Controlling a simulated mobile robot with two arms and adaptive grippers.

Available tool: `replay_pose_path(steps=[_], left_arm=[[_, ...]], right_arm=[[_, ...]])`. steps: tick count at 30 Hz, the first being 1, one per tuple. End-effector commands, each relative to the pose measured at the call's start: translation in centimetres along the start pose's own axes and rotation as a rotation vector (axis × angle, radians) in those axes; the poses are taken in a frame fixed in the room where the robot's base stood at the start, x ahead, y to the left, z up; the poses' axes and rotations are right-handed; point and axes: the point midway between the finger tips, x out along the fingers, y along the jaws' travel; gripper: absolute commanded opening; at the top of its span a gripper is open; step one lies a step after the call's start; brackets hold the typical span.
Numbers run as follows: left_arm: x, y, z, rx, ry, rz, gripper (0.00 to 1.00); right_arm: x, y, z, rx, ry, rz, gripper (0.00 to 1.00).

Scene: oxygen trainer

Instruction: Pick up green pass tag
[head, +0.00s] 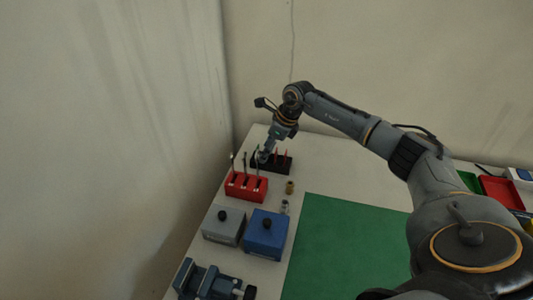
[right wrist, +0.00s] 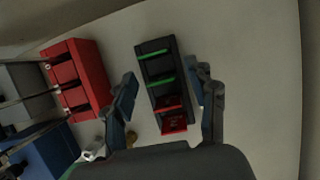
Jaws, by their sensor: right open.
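Two green pass tags stand in slots of a black rack (right wrist: 184,146). One green tag (right wrist: 152,53) is near the rack's far end, and the other green tag (right wrist: 160,82) is closer to the middle. Two red tags (right wrist: 174,124) fill the near end. My right gripper (right wrist: 167,80) is open, its fingers on either side of the rack and apart from it, with nothing held. In the head view my right gripper (head: 264,154) is above the left part of the rack (head: 286,169) and partly hides the green tags. My left gripper is out of view.
A red holder (head: 246,187) with several upright tools stands in front of the rack. Grey (head: 223,227) and blue (head: 266,236) boxes, a vise (head: 208,283) and small brass fitting (head: 290,187) are nearby. A green mat (head: 340,245) lies clear to the right.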

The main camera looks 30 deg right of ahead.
Motion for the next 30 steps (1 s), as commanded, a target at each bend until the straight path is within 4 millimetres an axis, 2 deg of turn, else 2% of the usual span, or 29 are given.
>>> replay_pose_path(steps=[8, 14, 25, 30], left_arm=[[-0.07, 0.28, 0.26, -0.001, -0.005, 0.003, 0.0], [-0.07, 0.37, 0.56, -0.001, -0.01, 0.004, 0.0], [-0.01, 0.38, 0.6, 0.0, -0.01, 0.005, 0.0], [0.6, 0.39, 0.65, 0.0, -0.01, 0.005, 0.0]], right_arm=[[0.54, -0.01, -0.08, 0.0, 0.001, 0.0, 0.57], [0.5, -0.01, -0.07, 0.0, 0.001, 0.0, 0.18], [0.43, -0.02, -0.03, 0.0, 0.0, -0.001, 0.17], [-0.3, -0.07, 0.33, -0.002, -0.002, -0.002, 0.17]])
